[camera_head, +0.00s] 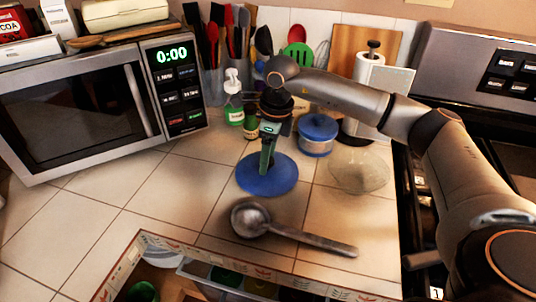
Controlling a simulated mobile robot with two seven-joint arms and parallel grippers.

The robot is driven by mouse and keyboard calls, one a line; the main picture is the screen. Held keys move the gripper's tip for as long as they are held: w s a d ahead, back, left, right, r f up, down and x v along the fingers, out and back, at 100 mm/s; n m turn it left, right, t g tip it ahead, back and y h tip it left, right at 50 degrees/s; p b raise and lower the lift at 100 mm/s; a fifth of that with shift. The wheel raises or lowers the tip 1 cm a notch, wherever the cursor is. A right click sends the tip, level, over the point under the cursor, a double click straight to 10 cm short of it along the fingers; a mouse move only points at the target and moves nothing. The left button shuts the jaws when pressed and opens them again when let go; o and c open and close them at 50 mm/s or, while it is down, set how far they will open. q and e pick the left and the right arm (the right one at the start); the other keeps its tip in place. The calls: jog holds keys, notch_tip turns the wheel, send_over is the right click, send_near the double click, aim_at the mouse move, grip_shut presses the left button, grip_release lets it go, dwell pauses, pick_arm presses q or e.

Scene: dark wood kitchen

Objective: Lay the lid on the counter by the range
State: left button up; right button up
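The lid (284,181) is a round, flat blue disc in the middle of the head view, above or on the tiled counter. I cannot tell whether it touches the tiles. My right gripper (267,163) points down at the lid's middle, its greenish fingers close together there. It looks shut on the lid's centre, though the fingers hide the grip itself. The range (474,130) stands at the right, partly hidden behind my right arm. My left gripper is out of view.
A big metal ladle (305,236) lies in front of the lid. A clear bowl (360,172) and a blue-topped container (316,135) stand to its right. A soap bottle (233,100), utensils, a paper towel roll (368,75) and a microwave (85,105) stand behind. An open drawer (232,281) is in front.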

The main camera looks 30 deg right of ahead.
aim_at(273, 160)
jog(key=shift+o, duration=0.2)
notch_tip(273, 160, up, 12)
jog(key=s, duration=0.1)
jog(key=shift+d+r, duration=0.2)
jog(key=shift+d, duration=0.25)
jog(key=shift+s, duration=0.1)
